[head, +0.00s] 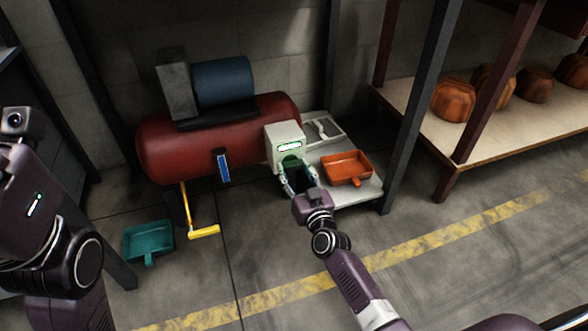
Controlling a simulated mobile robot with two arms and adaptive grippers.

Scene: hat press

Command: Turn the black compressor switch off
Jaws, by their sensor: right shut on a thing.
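The red compressor (215,138) stands against the wall with a pale control box (284,135) on its right end. A lit green-and-white strip shows on the box's front. My right gripper (295,170) is at the lower front of this box, just under a green part (291,161). Its fingers are shut on a small dark thing at the box, which I take to be the black compressor switch. The fingers largely hide it, so its position cannot be read. My left arm is at the left edge; its fingers do not show.
An orange dustpan (347,167) lies on a pale low platform (361,193) right of my gripper. A teal dustpan (148,241) and a yellow crank-like bar (204,232) are at lower left. A dark post (408,130) and a shelf (418,110) with wooden hat blocks stand right. The front floor is clear.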

